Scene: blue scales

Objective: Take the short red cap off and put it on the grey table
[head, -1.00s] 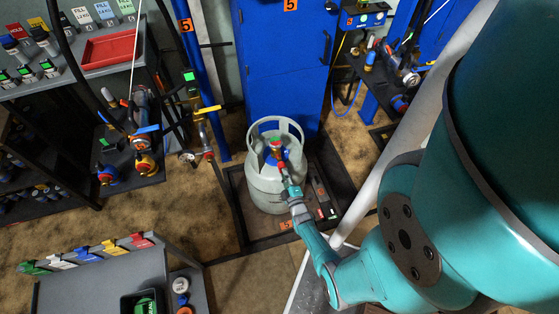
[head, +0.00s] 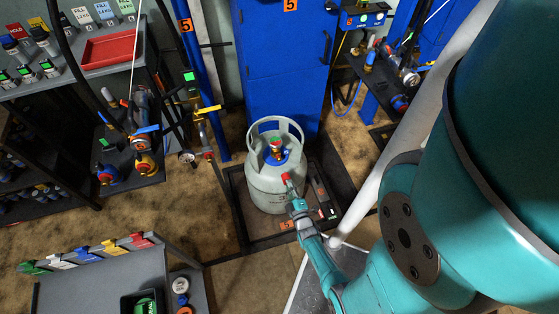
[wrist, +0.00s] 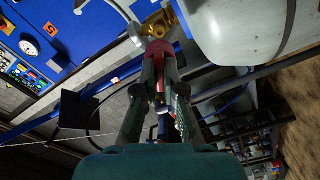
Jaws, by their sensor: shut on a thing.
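The short red cap (wrist: 158,50) is between the fingertips of my gripper (wrist: 160,72) in the wrist view, partly hidden by the fingers. In the head view the red cap (head: 287,178) shows at the tip of my gripper (head: 291,187), in front of the grey gas cylinder (head: 266,187). The cylinder stands upright, and its brass valve (head: 276,155) with a red and green top is apart from my gripper. A grey table (head: 95,285) with coloured tags along its back edge is at the lower left.
Another grey table (head: 75,68) with a red tray (head: 108,48) and labelled blocks is at the upper left. A black bin (head: 143,302) takes up part of the lower table. A blue cabinet (head: 282,75) stands behind the cylinder. Hoses and a dark frame surround it.

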